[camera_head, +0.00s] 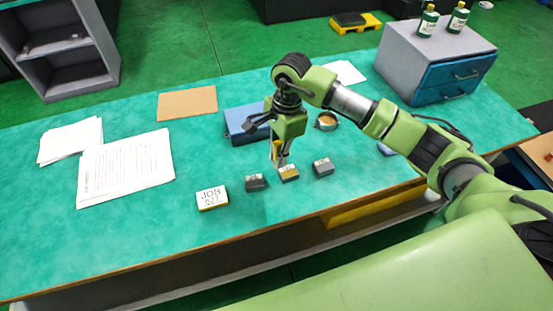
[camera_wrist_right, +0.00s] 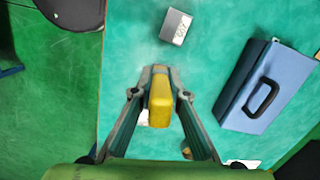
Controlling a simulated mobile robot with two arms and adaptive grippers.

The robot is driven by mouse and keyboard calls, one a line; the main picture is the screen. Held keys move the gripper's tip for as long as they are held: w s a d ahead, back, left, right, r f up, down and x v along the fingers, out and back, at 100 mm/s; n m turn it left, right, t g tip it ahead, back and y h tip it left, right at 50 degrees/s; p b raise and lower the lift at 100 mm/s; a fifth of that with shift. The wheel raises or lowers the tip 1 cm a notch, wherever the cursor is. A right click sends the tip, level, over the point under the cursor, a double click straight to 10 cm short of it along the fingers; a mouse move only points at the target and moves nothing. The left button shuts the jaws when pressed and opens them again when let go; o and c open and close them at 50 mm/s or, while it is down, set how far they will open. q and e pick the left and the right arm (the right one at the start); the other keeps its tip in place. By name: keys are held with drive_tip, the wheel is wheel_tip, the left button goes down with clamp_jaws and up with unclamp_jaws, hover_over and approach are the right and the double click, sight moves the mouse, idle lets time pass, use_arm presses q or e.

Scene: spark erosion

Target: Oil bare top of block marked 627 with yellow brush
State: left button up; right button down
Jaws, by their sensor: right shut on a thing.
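My right gripper (camera_head: 279,158) points down over the row of small blocks, shut on the yellow brush (camera_head: 275,149). The yellow brush body (camera_wrist_right: 160,98) also shows between the fingers in the right wrist view. Its lower end is at or just above the middle block (camera_head: 289,174), which looks yellowish; I cannot tell whether they touch. A grey block (camera_head: 256,183) stands to its left and another grey block (camera_head: 322,167) to its right. Their pale markings are too small to read. A card reading "JOB 627" (camera_head: 212,198) is left of the row. My left gripper is not in view.
A round dish (camera_head: 327,121) with amber contents and a blue case (camera_head: 243,127) stand behind the blocks. Papers (camera_head: 125,167) and a brown board (camera_head: 187,103) lie on the left. A drawer cabinet (camera_head: 432,60) is at back right. The green tabletop is clear between them.

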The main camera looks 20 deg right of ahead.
drive_tip(key=shift+r+p, duration=0.35)
drive_tip(key=shift+r, duration=0.85)
